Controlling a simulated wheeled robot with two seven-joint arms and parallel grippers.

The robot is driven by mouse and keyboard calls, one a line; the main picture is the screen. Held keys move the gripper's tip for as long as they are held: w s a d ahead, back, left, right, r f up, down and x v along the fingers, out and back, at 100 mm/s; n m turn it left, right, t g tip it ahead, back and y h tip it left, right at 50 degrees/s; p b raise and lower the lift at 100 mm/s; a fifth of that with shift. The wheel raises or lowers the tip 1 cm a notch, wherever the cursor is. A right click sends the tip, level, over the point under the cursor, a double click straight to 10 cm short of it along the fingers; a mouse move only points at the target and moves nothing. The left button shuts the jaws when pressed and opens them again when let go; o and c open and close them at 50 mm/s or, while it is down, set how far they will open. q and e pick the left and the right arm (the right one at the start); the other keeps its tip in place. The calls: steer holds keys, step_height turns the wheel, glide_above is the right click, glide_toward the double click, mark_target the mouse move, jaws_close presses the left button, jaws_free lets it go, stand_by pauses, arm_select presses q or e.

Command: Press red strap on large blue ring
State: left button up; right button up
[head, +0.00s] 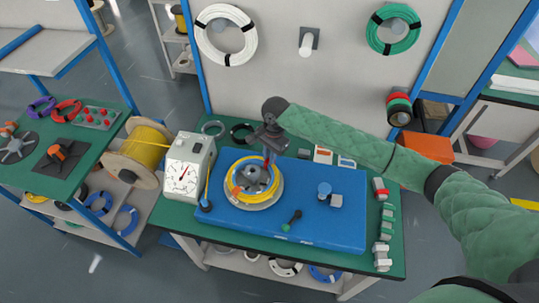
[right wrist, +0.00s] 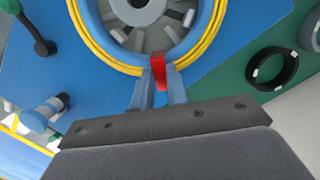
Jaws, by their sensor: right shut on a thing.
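The large blue ring (right wrist: 211,28) surrounds a grey hub, with yellow cable (right wrist: 99,52) wound around it, in the right wrist view. My right gripper (right wrist: 160,92) is shut on the red strap (right wrist: 158,70), at the coil's near edge in the wrist view. The strap overlaps the cable and reaches toward the ring; I cannot tell whether it touches them. In the head view my right gripper (head: 269,157) points down at the coil's far side. My left gripper is out of view.
A white dial gauge (head: 188,168) stands left of the blue board (head: 310,218). A black cable ring (right wrist: 273,68) lies on the green tabletop. A yellow spool (head: 146,148) stands further left.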

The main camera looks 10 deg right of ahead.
steer(key=shift+s+f+p, duration=0.1)
steer(key=shift+f+p, duration=0.05)
steer(key=shift+p, duration=0.2)
stand_by(0.9)
stand_by(0.3)
steer(key=o, duration=0.9)
steer(key=shift+c, duration=0.2)
step_height(320, 180, up, 3)
steer(key=p, duration=0.3)
step_height(320, 180, up, 3)
steer(key=p, duration=0.2)
steer(key=shift+p, duration=0.35)
steer(key=shift+r, duration=1.1)
